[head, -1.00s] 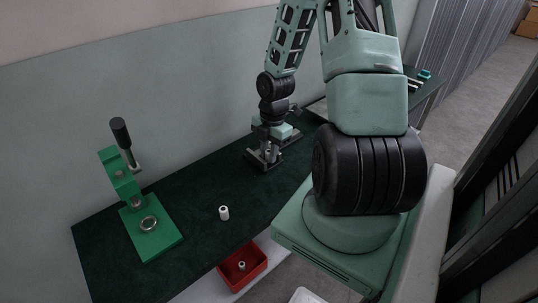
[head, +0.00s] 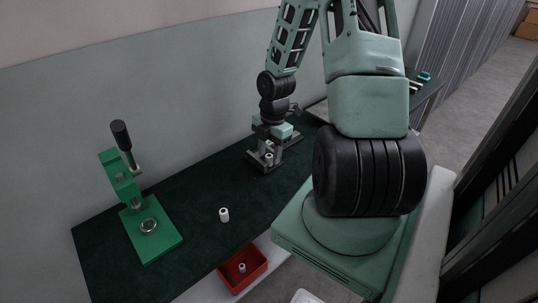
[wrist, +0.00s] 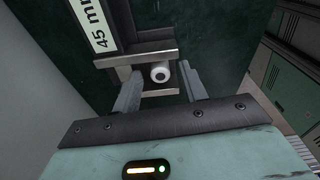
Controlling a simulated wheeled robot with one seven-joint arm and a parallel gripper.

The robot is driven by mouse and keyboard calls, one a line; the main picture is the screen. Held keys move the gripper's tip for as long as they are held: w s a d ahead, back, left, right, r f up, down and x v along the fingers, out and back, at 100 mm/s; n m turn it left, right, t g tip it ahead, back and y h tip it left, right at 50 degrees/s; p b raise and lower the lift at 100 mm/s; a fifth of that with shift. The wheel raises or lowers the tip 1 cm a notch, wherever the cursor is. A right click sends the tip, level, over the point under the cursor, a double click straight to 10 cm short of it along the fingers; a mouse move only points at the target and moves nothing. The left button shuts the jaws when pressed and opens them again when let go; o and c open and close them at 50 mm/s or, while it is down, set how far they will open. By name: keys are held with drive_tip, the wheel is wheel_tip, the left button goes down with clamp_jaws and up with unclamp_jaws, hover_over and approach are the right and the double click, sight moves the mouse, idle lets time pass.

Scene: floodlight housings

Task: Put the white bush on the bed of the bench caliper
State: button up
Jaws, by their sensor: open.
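A white bush (wrist: 160,72) stands on the grey bed of the bench caliper (wrist: 112,60), with its bored end facing the wrist camera. In the head view this bush (head: 268,158) shows small on the caliper (head: 259,168), at the back of the bench. My gripper (wrist: 160,74) is open, with one finger on each side of the bush and visible gaps between. In the head view my gripper (head: 270,148) is just above the caliper. A second white bush (head: 224,214) stands on the dark bench mat, away from the gripper.
A green press (head: 150,226) with a black handle stands at the left of the bench. A red bin (head: 243,268) holding a small pale part is below the front edge. A "45 mm" display (wrist: 92,22) is beside the caliper bed. The mat between press and caliper is mostly clear.

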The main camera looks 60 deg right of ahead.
wheel_tip(320, 180, up, 11)
drive_tip(key=d+p, duration=0.1)
drive_tip(key=p, duration=0.1)
drive_tip(key=shift+d+f, duration=0.15)
drive_tip(key=shift+f, duration=0.05)
drive_tip(key=w+a+r+m+h, duration=0.1)
drive_tip(key=a+r+m, duration=0.15)
drive_tip(key=a, duration=0.85)
drive_tip(key=w+a+r+m, duration=0.1)
drive_tip(key=a+r+m, duration=0.15)
drive_tip(key=a, duration=0.95)
drive_tip(key=s+a+r+m, duration=0.2)
drive_tip(key=s+a, duration=0.4)
drive_tip(key=a, duration=0.1)
drive_tip(key=s+a+r+m, duration=0.1)
drive_tip(key=s+a+r, duration=0.2)
drive_tip(key=s+a, duration=0.4)
drive_tip(key=shift+s+a+m, duration=0.2)
drive_tip(key=shift+a+m, duration=0.2)
drive_tip(key=shift+a, duration=0.4)
